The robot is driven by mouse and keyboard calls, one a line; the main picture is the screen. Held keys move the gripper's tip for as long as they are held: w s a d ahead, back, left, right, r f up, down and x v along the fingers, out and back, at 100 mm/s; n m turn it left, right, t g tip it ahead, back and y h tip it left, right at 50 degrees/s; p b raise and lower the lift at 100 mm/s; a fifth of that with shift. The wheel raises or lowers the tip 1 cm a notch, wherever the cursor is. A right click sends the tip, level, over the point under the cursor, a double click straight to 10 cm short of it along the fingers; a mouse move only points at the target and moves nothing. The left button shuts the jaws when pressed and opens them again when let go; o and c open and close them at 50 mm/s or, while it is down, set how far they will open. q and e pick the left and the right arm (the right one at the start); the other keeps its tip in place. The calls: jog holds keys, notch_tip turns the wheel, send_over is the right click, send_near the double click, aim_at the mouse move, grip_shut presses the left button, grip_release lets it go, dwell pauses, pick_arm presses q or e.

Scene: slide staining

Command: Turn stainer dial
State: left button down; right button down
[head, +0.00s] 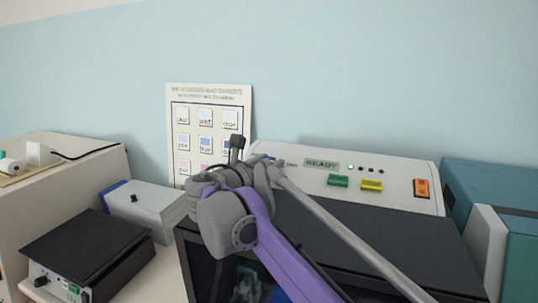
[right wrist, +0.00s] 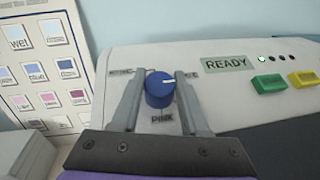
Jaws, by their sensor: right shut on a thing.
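The blue stainer dial (right wrist: 159,90) is on the white sloped panel of the stainer (right wrist: 225,95) in the right wrist view. Its white mark points to the right. A label reading PINK is below it, and labels to its left and right are partly hidden by my fingers. My right gripper (right wrist: 160,76) is shut on the dial, one finger on each side. In the head view my right gripper (head: 262,166) is at the left end of the stainer panel (head: 320,182), and the arm mostly hides the dial. My left gripper is not in view.
A READY display (head: 321,163), a lit green lamp, a green button (head: 338,181), a yellow button (head: 372,185) and an orange switch (head: 421,188) are to the right. A chart (head: 208,98) stands behind. A black-topped device (head: 85,252) is at left.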

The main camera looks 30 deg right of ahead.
jog(key=m+g, duration=0.1)
jog(key=m+g+h+p, duration=0.1)
jog(key=m+g+p, duration=0.1)
jog(key=m+g, duration=0.1)
jog(key=shift+w+r+h, duration=0.1)
jog(key=shift+r+h, duration=0.2)
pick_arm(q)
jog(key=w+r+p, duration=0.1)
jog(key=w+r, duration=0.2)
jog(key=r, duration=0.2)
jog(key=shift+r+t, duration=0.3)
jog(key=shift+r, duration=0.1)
pick_arm(e)
jog(key=shift+f+m+g, duration=0.15)
jog(key=shift+m+g, duration=1.55)
jog(key=shift+g, duration=0.1)
jog(key=shift+c, duration=2.1)
grip_release()
jog(key=shift+f, duration=0.1)
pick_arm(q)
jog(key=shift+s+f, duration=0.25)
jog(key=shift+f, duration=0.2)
pick_arm(e)
jog(key=v, duration=1)
jog(key=shift+a, duration=0.4)
